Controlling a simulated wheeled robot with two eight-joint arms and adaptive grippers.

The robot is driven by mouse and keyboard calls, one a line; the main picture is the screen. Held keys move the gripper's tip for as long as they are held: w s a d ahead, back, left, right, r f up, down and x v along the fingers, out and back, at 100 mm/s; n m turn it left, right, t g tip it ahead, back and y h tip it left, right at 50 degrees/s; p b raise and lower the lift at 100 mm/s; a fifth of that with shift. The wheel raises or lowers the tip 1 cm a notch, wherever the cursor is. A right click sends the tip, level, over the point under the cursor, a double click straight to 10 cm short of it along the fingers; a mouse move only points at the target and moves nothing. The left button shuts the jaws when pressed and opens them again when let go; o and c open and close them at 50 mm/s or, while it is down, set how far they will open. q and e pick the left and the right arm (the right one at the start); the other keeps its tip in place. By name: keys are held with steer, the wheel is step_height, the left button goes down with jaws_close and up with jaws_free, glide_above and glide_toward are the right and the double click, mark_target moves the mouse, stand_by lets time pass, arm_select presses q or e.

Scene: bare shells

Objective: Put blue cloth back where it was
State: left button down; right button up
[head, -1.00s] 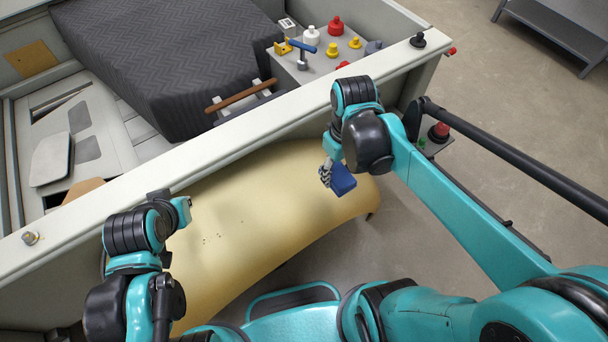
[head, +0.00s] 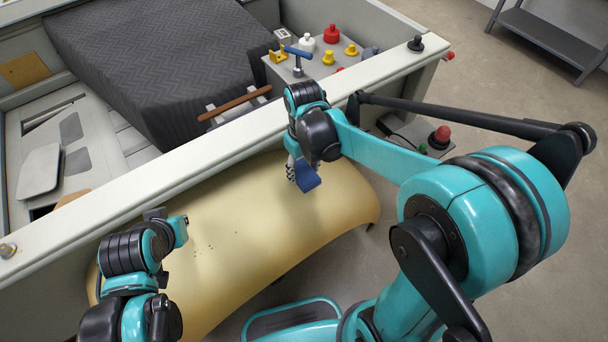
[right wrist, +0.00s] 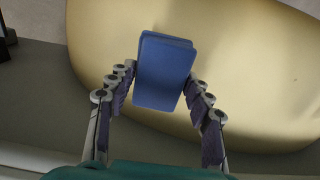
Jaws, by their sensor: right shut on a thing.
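The blue cloth (head: 307,176) looks like a small folded block. It is in my right gripper (head: 293,170), held above the yellow curved panel (head: 240,232), close to the grey wall of the large box. In the right wrist view the cloth (right wrist: 165,72) sits between the two fingers of my right gripper (right wrist: 162,88), which press on its sides. My left gripper (head: 180,228) shows at the left above the panel; its fingers are too small and partly turned away to tell whether they are open or shut.
The box's pale rim (head: 200,158) runs diagonally between the panel and the inside. Inside lie a dark grey padded cover (head: 165,60), a brown-handled bar (head: 235,103) and a shelf with red, yellow and white knobs (head: 310,68). A red button box (head: 437,140) is outside at the right.

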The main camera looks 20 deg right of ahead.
step_height(320, 180, down, 2)
steer(key=shift+f, duration=0.15)
steer(key=shift+f+b, duration=0.2)
steer(key=shift+b, duration=0.2)
steer(key=o, duration=1)
steer(key=shift+r, duration=0.1)
